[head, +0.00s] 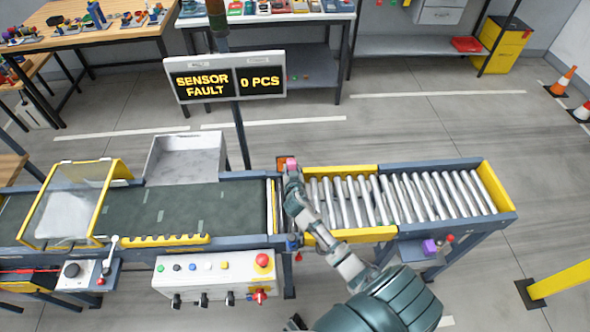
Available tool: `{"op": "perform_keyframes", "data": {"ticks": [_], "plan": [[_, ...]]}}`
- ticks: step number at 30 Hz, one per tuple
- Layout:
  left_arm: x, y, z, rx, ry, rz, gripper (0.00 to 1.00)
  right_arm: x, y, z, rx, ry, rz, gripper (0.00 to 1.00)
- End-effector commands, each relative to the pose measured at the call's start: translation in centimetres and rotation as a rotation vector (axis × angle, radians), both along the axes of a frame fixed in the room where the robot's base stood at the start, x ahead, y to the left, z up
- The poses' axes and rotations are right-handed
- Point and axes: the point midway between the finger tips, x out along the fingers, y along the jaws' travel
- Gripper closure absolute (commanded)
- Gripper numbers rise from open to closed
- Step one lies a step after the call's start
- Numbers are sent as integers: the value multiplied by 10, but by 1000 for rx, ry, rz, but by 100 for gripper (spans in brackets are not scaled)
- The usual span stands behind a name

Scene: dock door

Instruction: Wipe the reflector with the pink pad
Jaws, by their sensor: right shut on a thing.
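My right gripper (292,174) reaches over the junction between the dark belt and the roller section. It is shut on the pink pad (291,162), which shows as a small pink patch at its tip. A small orange-brown piece (282,160) at the far edge of the conveyor is right beside the pad; it may be the reflector or its mount. I cannot tell whether the pad touches it, as the gripper and pad cover part of it.
The dark belt (200,208) lies left, the rollers (400,198) right. A sign (226,77) reading "SENSOR FAULT" and "0 PCS" stands behind. A control box (214,275) hangs in front. A purple block (429,247) sits on a low shelf. A grey bin (184,158) is behind the belt.

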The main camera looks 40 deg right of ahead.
Motion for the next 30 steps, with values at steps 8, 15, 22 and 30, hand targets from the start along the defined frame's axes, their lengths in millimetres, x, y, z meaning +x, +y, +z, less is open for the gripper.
{"op": "perform_keyframes", "data": {"ticks": [8, 15, 22, 30], "plan": [[-1, 0, -6, 0, 2, 0, 60, 13, 17, -1, 2, -3, 3, 96], [-2, 0, -10, 1, 3, 0, 60, 20, 30, -1, 4, -3, 5, 96], [-3, 0, -15, 0, 5, 0, 60, 28, 47, -1, 4, -2, 4, 96], [-3, 0, -14, 0, 4, 0, 60, 29, 48, 0, 3, -1, 4, 96]]}}
